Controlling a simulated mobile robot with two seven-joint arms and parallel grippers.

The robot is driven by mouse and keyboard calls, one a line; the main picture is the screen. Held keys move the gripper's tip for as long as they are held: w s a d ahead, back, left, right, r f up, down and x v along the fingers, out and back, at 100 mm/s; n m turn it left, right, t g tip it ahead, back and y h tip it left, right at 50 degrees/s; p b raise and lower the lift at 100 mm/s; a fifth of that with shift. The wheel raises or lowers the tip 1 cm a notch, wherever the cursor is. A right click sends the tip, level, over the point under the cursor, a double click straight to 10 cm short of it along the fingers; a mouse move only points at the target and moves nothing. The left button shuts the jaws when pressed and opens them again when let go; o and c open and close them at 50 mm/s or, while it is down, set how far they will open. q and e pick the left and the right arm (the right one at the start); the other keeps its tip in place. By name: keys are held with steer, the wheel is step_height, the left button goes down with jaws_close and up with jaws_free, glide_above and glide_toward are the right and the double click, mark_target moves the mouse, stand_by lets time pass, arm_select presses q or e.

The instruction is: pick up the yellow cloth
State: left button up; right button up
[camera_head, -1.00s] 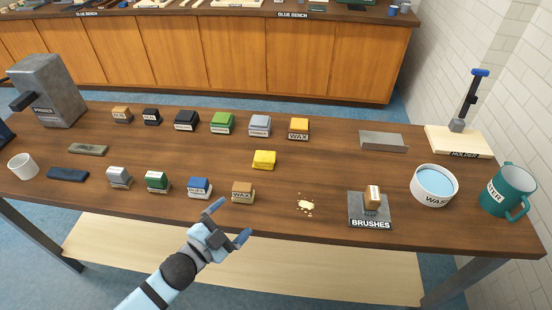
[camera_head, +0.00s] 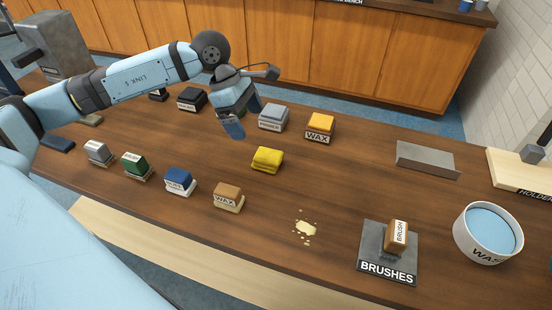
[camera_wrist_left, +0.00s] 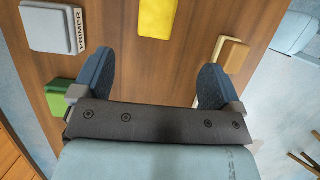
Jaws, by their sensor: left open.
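The yellow cloth (camera_head: 267,160) is a small folded stack lying on the wooden table, near the middle in the head view. In the left wrist view the yellow cloth (camera_wrist_left: 157,17) shows at the top edge, partly cut off, ahead of the fingertips and between their lines. My left gripper (camera_head: 240,122) hangs above the table to the upper left of the cloth, apart from it. In the left wrist view its two dark blue fingers (camera_wrist_left: 156,78) stand wide apart with nothing between them. My right gripper is not in view.
Crumbs (camera_head: 306,228) lie in front. A brush stand (camera_head: 375,268) and wash bowl (camera_head: 488,234) are at right.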

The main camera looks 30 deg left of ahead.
arm_select(q)
glide_above(267, 156)
steer(key=s+a, duration=0.1)
steer(key=a, duration=0.1)
step_height(267, 156, down, 6)
steer(key=shift+r, duration=0.1)
steer(key=shift+w+p+x, duration=0.15)
steer(key=shift+p+x, duration=0.1)
steer(key=shift+x, duration=1.35)
steer(key=shift+w+p+x, duration=0.15)
steer(key=shift+p+x, duration=0.05)
steer(key=shift+x, duration=1.4)
steer(key=shift+a, duration=0.15)
steer(key=c, duration=1)
